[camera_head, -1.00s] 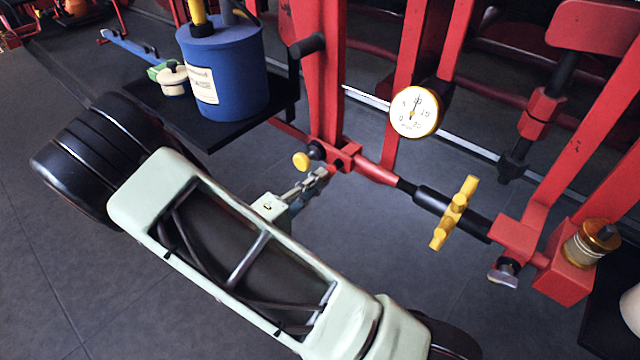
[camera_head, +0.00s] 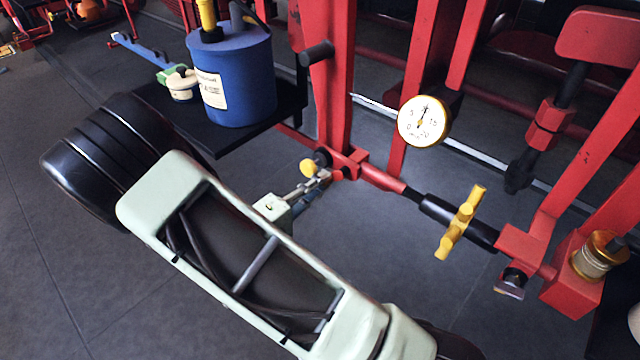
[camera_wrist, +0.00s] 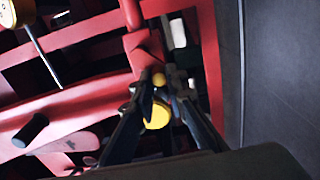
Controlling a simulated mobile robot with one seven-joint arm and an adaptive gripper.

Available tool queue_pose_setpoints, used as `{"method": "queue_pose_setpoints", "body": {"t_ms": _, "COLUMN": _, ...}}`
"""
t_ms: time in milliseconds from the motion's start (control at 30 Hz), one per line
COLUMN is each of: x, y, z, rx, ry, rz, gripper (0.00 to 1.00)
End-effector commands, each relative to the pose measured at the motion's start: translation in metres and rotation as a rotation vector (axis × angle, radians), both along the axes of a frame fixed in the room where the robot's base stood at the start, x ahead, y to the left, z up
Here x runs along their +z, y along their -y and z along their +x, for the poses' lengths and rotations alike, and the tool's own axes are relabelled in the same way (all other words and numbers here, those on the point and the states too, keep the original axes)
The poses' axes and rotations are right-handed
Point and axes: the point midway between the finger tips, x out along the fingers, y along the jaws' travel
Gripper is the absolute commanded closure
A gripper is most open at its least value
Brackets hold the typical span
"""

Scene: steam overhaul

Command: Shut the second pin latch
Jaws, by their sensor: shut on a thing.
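A pin latch with a round yellow knob (camera_head: 308,168) sits on the red bracket (camera_head: 350,162) at the foot of the red upright. My gripper (camera_head: 321,179) is at this latch, its fingers just right of the knob. In the wrist view, my gripper's fingers (camera_wrist: 160,82) are closed in around a small part of the latch, and the yellow knob (camera_wrist: 156,115) shows between them. The exact contact is dark and partly hidden. Another latch-like fitting with a grey knob (camera_head: 510,284) is below the red block at the right; my gripper is apart from it.
A blue canister (camera_head: 232,80) stands on a black shelf (camera_head: 212,143) left of the upright. A white dial gauge (camera_head: 424,121), a yellow cross handle (camera_head: 461,222) on a black shaft and a brass-capped cup (camera_head: 599,254) are to the right. Grey floor is open at the left.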

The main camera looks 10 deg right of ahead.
Motion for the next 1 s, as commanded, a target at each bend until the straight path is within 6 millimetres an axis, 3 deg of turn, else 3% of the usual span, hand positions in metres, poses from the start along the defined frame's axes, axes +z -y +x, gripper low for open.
{"method": "queue_pose_setpoints", "body": {"t_ms": 200, "x": 0.012, "y": 0.0, "z": 0.003, "rx": -0.008, "ry": 0.008, "rz": -0.007, "gripper": 1.0}}
{"method": "queue_pose_setpoints", "body": {"t_ms": 1000, "x": 0.019, "y": -0.001, "z": 0.004, "rx": -0.007, "ry": 0.005, "rz": -0.006, "gripper": 1.0}}
